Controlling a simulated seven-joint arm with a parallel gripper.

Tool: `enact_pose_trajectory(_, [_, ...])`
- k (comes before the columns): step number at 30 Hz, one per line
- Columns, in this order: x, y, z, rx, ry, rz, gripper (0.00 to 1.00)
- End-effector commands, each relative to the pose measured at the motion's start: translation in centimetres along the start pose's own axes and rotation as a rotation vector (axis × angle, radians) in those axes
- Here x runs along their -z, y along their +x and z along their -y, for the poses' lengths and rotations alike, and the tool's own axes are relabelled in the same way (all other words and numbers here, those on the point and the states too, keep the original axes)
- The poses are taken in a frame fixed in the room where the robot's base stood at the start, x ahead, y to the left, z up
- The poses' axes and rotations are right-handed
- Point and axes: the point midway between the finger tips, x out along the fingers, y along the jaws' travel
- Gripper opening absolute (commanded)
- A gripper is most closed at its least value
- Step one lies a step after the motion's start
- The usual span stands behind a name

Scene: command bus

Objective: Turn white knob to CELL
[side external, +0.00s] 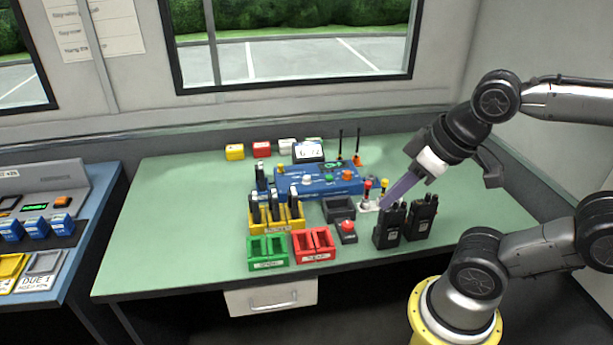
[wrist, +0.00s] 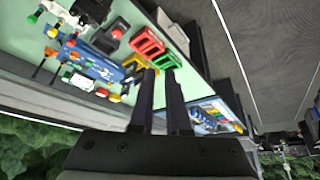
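The white knob (side external: 307,180) sits on top of the blue box (side external: 325,188) near the middle of the green table in the side view. The blue box also shows in the wrist view (wrist: 108,72), where I cannot make out the knob's pointer or any CELL label. My gripper (side external: 385,204) points down and left, right of the blue box and apart from the knob. In the wrist view my gripper (wrist: 161,72) has a gap between its two fingers, with nothing held.
Black radios (side external: 388,228) stand close to my gripper. Green bins (side external: 267,252), red bins (side external: 313,246), a yellow rack with radios (side external: 277,220) and a red button (side external: 347,227) lie in front of the box. Thin antennas (side external: 357,143) rise behind it. The table's left part is clear.

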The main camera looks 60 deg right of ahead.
Motion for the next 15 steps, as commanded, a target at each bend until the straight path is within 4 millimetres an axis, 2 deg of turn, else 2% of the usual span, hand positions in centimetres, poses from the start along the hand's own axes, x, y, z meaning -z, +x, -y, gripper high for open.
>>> enact_pose_trajectory(1, [-0.2,0.0,0.0,0.000,-0.017,0.010,0.25])
enact_pose_trajectory(2, [-0.1,-0.2,0.0,0.000,-0.035,0.013,0.31])
enact_pose_trajectory(6, [2.8,-2.5,-0.1,-0.002,-0.099,-0.017,0.56])
enact_pose_trajectory(7, [3.7,-2.9,-0.1,-0.003,-0.110,-0.015,0.58])
enact_pose_trajectory(11, [8.2,-4.1,-0.8,-0.014,-0.149,0.007,0.58])
enact_pose_trajectory(15, [13.1,-4.1,-2.0,-0.027,-0.172,0.051,0.58])
